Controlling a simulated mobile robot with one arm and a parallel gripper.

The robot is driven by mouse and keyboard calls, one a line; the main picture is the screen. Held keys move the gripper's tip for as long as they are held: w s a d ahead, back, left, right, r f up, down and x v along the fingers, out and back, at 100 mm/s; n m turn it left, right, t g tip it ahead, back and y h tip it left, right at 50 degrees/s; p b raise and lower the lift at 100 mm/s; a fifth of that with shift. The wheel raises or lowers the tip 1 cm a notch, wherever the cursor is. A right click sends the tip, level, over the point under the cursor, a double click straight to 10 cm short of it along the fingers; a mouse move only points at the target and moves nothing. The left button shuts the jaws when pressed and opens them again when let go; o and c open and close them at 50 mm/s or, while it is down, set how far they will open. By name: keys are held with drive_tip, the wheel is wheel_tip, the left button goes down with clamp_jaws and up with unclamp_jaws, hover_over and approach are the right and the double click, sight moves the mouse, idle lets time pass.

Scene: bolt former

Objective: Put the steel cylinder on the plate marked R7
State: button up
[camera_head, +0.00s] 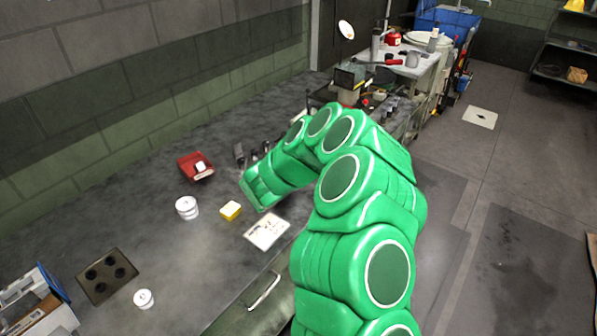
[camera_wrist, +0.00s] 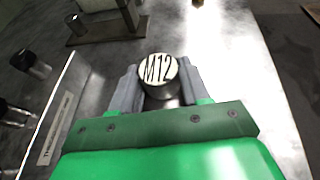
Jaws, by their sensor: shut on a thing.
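In the wrist view, my gripper (camera_wrist: 160,84) is shut on a cylinder (camera_wrist: 158,68), with one finger on either side of it. I cannot read the mark R7 on anything in either view, so I cannot tell which thing is that plate. In the head view, my green arm reaches over the bench and the fingers and held cylinder cannot be made out.
On the bench (camera_head: 205,255) stand a red bin (camera_head: 195,166), white round pieces (camera_head: 187,207), a yellow block (camera_head: 230,211), a white sheet (camera_head: 267,231) and a dark plate with holes (camera_head: 107,275). In the wrist view, dark cylinders (camera_wrist: 31,64) stand left and a dark stand (camera_wrist: 103,30) beyond.

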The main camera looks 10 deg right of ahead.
drive_tip(key=shift+f, duration=0.15)
drive_tip(key=o, duration=1.3)
drive_tip(key=v, duration=1.2)
drive_tip(key=shift+r, duration=0.2)
